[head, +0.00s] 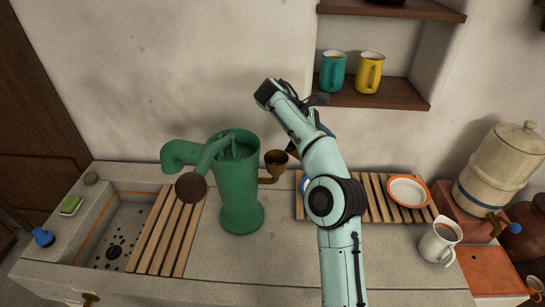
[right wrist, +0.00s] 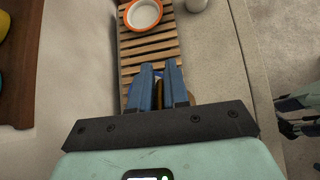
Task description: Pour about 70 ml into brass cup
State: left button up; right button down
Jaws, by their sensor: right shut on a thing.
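My right gripper (right wrist: 159,72) shows two blue fingers close together over the slatted rack. It is shut on a brown thing (right wrist: 191,98), mostly hidden by the fingers. In the head view my right arm covers most of the gripper; a brown piece (head: 293,151) shows beside the arm, just right of the cup. A white jug (head: 438,243) with dark liquid stands upright on the counter at right. My left gripper is not in view.
The slatted rack (head: 376,200) holds an orange-rimmed white dish (head: 408,191). A teal mug (head: 333,72) and a yellow mug (head: 369,73) stand on the wall shelf. A stoneware dispenser (head: 500,170) is at far right. A sink (head: 120,225) lies left of the pump.

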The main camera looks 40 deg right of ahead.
dwell(0.3)
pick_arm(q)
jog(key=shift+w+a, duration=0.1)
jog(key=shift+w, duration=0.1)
pick_arm(e)
jog(key=shift+w+a+r, duration=0.1)
jog(key=shift+w+a, duration=0.1)
jog(key=shift+a, duration=0.05)
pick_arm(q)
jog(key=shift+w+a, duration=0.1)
pick_arm(e)
jog(key=shift+w+a+h, duration=0.1)
jog(key=shift+a+h, duration=0.05)
jog(key=shift+h, duration=0.15)
